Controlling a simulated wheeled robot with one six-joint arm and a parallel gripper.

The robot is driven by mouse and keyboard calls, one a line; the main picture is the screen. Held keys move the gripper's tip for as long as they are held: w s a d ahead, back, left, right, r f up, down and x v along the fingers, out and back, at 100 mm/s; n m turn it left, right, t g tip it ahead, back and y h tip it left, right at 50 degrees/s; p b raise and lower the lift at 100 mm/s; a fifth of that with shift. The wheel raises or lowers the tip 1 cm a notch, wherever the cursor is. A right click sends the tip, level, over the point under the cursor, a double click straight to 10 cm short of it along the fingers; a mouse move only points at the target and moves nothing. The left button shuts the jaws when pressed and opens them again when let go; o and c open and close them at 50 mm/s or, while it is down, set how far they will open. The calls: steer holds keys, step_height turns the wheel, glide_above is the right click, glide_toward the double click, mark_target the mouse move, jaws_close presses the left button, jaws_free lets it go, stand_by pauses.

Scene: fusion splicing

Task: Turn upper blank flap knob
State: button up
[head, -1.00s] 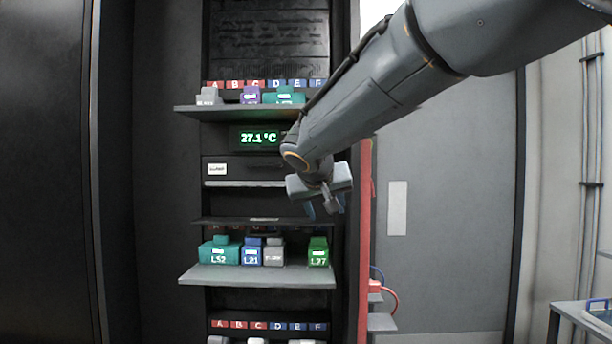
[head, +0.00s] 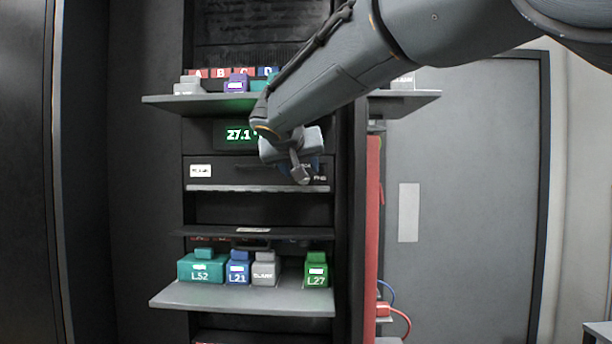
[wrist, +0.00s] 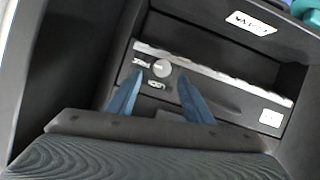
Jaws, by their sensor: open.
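The upper blank flap is a dark panel (head: 240,172) below the temperature display, with a white label at its left end and a pale strip along its lower edge. In the wrist view it appears turned around. Its small round grey knob (wrist: 162,68) shows there beside small printed labels. In the head view my gripper (head: 308,170) is in front of the flap's right end and hides the knob. In the wrist view my two blue fingers (wrist: 160,92) are spread, pointing at the flap with the knob between and slightly beyond their tips. I cannot tell whether they touch it.
A shelf (head: 165,100) with small modules juts out above the flap. A lower shelf (head: 240,298) holds teal, blue, grey and green modules. A red vertical post (head: 373,230) stands right of the rack. Open space lies directly below the flap.

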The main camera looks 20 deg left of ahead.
steer(key=p+x, duration=0.2)
steer(key=x, duration=0.4)
steer(key=shift+a, duration=0.2)
steer(key=shift+f, duration=0.1)
steer(key=c, duration=1.1)
